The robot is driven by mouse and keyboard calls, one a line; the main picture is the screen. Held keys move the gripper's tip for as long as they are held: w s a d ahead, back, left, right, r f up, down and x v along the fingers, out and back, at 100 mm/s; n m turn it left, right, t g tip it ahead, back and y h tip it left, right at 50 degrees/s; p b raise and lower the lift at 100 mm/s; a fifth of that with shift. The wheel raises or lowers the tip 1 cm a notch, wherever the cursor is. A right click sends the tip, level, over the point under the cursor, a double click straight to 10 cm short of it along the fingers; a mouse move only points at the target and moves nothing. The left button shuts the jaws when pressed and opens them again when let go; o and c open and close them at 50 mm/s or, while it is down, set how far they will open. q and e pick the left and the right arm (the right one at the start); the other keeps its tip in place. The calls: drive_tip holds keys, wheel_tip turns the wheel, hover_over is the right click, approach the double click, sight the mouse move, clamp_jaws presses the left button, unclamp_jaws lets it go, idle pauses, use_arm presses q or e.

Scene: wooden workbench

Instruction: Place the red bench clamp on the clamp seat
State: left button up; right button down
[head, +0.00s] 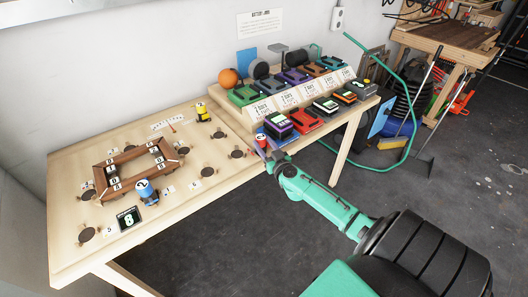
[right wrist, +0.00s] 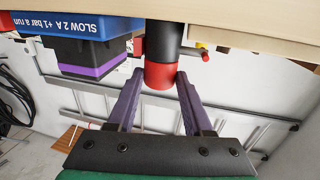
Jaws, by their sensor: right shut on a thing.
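The red bench clamp (right wrist: 160,76) shows in the right wrist view as a red and black cylinder with a small red handle at its side. My right gripper (right wrist: 158,80) is shut on its red part, one finger on each side. In the head view the clamp (head: 261,142) is small and partly hidden at the bench's front edge, by my right gripper (head: 272,157). Several dark round seats lie on the bench, one of them (head: 237,154) left of the gripper; I cannot tell which is the clamp seat. My left gripper is not in view.
A blue clamp (head: 146,191) stands by a wooden frame (head: 113,186); a yellow clamp (head: 203,113) stands further back. A purple-topped battery (head: 278,125) sits close beside my right gripper, with more batteries on the rack behind.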

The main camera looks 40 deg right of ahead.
drive_tip(key=shift+p, duration=0.3)
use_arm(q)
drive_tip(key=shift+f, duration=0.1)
use_arm(e)
drive_tip(key=shift+c, duration=1.5)
unclamp_jaws()
